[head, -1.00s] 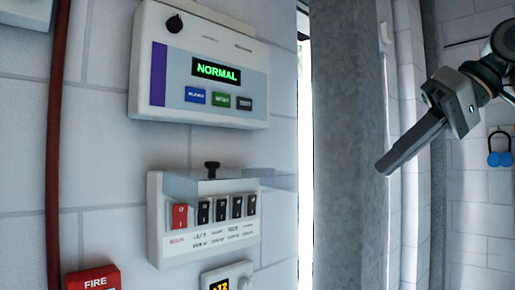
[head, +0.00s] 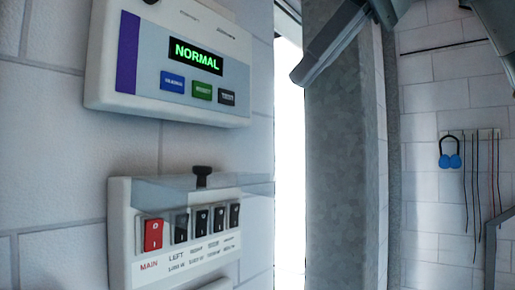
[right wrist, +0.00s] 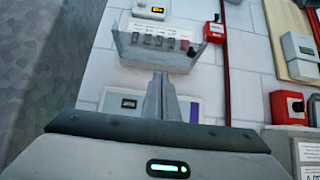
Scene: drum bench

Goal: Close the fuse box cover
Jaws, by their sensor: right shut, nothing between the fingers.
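The white fuse box (head: 120,240) is on the wall at lower left in the head view, with one red and several black switches. Its clear cover (head: 240,182) stands open, sticking out from the top edge above the switches, with a black knob (head: 202,176) on it. My right gripper (head: 299,77) is shut and empty, up and to the right of the box, apart from the cover. In the right wrist view the gripper fingers (right wrist: 162,78) point towards the fuse box (right wrist: 140,43), which appears upside down. My left gripper is not in view.
A control panel (head: 140,70) reading NORMAL is above the fuse box. A grey column (head: 340,190) stands to the right, beside a bright gap. Blue headphones (head: 450,155) and coloured cords hang on the far wall. The right wrist view shows red boxes (right wrist: 214,31) near the fuse box.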

